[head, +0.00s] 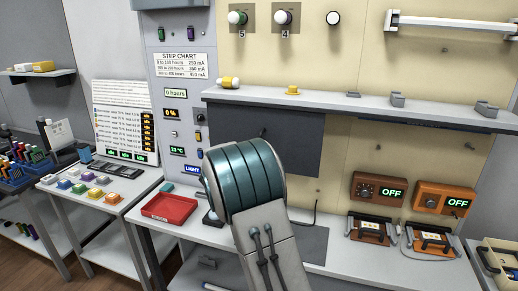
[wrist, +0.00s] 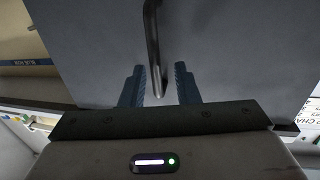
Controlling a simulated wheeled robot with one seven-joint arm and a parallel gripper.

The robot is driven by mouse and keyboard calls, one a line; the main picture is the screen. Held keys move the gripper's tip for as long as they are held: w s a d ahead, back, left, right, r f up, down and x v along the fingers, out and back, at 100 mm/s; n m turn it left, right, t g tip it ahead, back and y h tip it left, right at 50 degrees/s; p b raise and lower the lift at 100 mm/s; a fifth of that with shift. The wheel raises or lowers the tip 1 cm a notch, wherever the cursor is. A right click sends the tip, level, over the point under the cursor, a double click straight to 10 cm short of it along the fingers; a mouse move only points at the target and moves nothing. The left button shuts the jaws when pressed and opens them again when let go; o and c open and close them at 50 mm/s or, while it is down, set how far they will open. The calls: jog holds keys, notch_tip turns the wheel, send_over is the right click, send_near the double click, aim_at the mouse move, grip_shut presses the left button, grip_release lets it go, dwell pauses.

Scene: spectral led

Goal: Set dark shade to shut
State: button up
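The dark shade (head: 290,145) looks like a flat dark grey panel hanging below the shelf, its lower middle hidden behind my arm. In the wrist view a dark grey panel (wrist: 220,45) fills most of the picture, with a thin bent metal handle (wrist: 152,45) on it. My gripper (wrist: 158,78) is open, with its two blue fingers on either side of the handle's lower end. A gap shows on both sides, and I cannot tell whether a finger touches the panel. In the head view my arm hides the gripper.
A shelf (head: 350,108) runs above the panel with small fixtures on it. A red tray (head: 169,208) lies on the bench at left. Two orange boxes reading OFF (head: 378,189) stand at right. Another dark grey surface (head: 313,246) lies on the bench behind my arm.

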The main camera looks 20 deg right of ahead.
jog(key=b+v, duration=0.2)
jog(key=v, duration=0.8)
jog(key=shift+a, duration=0.2)
jog(key=shift+s, duration=0.1)
jog(key=shift+r, duration=0.1)
